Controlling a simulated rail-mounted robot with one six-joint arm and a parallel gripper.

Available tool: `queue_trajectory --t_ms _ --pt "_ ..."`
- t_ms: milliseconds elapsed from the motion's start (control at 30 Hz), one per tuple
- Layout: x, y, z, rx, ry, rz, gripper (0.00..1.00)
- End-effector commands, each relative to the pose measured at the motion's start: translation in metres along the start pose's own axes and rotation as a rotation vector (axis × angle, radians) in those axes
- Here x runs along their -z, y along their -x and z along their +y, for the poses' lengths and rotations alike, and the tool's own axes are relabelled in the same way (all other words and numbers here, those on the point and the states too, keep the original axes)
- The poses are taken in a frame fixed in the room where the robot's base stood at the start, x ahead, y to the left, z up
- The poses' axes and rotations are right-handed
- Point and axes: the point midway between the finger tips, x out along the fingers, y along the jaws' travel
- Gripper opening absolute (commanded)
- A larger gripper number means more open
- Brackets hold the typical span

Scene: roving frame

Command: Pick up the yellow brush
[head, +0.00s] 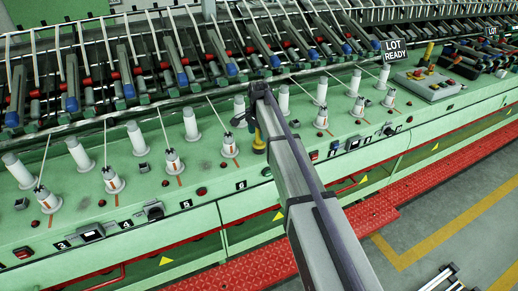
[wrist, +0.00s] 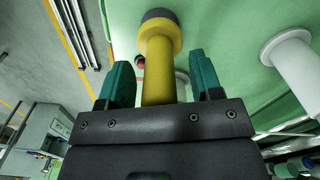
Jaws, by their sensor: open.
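The yellow brush (wrist: 157,75) has a yellow handle and a dark round end. In the wrist view it stands out between the two teal fingers of my gripper (wrist: 160,85), with a visible gap on each side. In the head view the yellow brush (head: 259,141) is by the green machine deck, just beside the end of my arm and partly hidden by it. My gripper (head: 249,121) is at the brush there, mostly hidden by my arm. The fingers are open and do not appear to close on the handle.
White bobbins (head: 190,124) stand in rows along the green deck (head: 205,165) on both sides. A white bobbin (wrist: 292,60) is right of my gripper in the wrist view. A grey control box (head: 427,83) sits farther right. A red walkway (head: 360,218) runs along the front.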

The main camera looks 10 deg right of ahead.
Motion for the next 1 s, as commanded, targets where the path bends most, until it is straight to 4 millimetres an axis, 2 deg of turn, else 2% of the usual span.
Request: queue_trajectory --t_ms 100,633,1000 --pt "0.0001 0.0025 0.0001 0.000 0.000 0.000 0.57" --pt "0.0001 0.0025 0.0001 0.000 0.000 0.000 0.07" --pt "0.0001 0.0077 0.0001 0.000 0.000 0.000 0.05"
